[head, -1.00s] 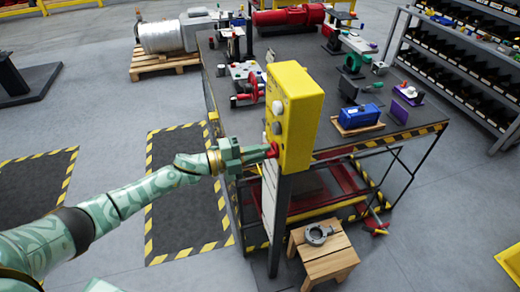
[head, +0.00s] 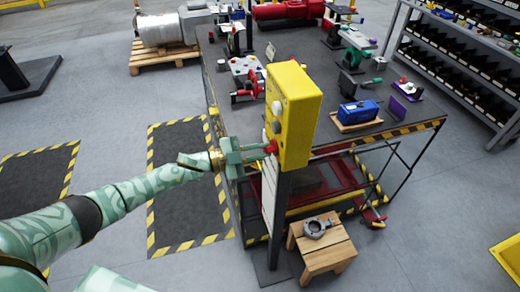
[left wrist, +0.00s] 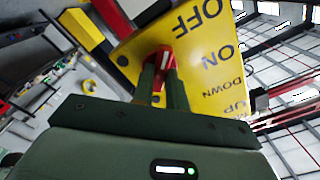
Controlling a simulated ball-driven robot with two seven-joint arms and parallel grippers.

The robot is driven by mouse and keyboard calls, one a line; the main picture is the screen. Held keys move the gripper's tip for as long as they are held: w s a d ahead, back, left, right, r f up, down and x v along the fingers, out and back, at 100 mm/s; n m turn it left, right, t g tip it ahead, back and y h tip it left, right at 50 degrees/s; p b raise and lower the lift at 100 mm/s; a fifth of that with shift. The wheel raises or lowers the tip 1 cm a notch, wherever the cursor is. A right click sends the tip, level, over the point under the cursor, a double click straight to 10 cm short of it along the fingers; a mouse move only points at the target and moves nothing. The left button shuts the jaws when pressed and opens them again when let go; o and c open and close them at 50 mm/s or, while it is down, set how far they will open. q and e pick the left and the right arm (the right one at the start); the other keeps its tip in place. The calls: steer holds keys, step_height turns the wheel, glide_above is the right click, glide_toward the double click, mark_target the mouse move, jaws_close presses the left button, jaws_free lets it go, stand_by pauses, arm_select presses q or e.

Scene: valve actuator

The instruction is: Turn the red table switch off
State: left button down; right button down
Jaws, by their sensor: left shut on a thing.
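The yellow switch box (head: 293,120) stands on a dark post at the near edge of the workbench. The red switch (head: 270,147) sticks out low on the left side of the box. In the left wrist view the red switch (left wrist: 163,62) sits on the yellow panel (left wrist: 205,60), between the "OFF" and "ON" lettering. My left gripper (head: 262,150) is at the switch, its two fingers (left wrist: 160,82) on either side of the red handle and shut on it. My right gripper is not in view.
The workbench (head: 320,90) behind the box holds a blue box (head: 358,112) on a small board, a red wheel (head: 250,87) and several tools. A wooden stool (head: 325,255) with a grey ring part (head: 315,228) stands right of the post.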

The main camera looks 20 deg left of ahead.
arm_select(q)
steer(key=shift+f, duration=0.1)
stand_by(0.3)
steer(key=c, duration=1.4)
jaws_free()
steer(key=b+v, duration=0.3)
steer(key=v, duration=1.3)
steer(key=shift+a, duration=0.2)
steer(key=shift+s, duration=0.1)
